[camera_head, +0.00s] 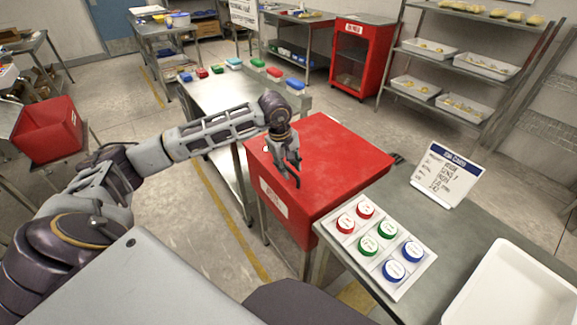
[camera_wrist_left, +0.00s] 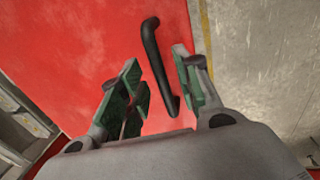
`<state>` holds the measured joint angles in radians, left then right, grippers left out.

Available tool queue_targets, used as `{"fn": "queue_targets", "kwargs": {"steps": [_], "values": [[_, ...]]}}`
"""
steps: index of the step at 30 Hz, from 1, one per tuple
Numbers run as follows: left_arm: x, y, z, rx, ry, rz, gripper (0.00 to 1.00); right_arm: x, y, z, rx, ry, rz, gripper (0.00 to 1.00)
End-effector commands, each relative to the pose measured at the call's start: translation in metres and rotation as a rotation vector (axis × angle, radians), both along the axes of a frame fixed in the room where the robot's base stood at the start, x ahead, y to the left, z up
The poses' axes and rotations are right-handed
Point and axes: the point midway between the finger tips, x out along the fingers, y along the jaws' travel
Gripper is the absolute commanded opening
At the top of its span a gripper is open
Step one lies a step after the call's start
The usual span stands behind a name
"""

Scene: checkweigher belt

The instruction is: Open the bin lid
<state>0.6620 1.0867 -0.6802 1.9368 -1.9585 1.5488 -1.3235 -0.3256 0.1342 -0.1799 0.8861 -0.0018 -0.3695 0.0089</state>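The red bin stands in the middle of the head view with its flat red lid (camera_head: 345,150) shut. A white label (camera_head: 273,197) is on its front side. In the left wrist view the red lid (camera_wrist_left: 95,40) fills much of the picture, and a black bar handle (camera_wrist_left: 152,50) is on it. My left gripper (camera_head: 291,181) is over the lid's near left part. Its fingers (camera_wrist_left: 165,85) are open, with the handle's lower end between them in the picture. I cannot tell whether they touch it. My right gripper is not in view.
Right of the bin, a metal table holds a panel of coloured buttons (camera_head: 379,245), a sign (camera_head: 448,174) and a white tray (camera_head: 515,290). A metal table with small coloured items (camera_head: 217,69) stands behind the bin. A red tub (camera_head: 48,130) is at left.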

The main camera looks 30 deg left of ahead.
Motion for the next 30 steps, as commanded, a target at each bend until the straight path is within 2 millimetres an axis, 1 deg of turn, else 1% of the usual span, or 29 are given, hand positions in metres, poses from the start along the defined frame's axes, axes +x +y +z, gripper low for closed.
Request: {"fn": "queue_targets", "kwargs": {"steps": [6,14,23,30], "values": [[0.0,0.0,0.0,0.0,0.0,0.0,0.33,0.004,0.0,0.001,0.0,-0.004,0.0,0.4],[0.0,0.0,0.0,0.0,0.0,0.001,0.0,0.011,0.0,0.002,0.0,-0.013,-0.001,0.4],[0.0,0.0,0.0,0.001,0.0,0.001,0.0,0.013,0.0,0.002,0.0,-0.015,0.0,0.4],[0.002,0.0,0.007,0.0,-0.002,0.001,0.0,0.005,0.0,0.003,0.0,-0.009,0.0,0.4]]}}
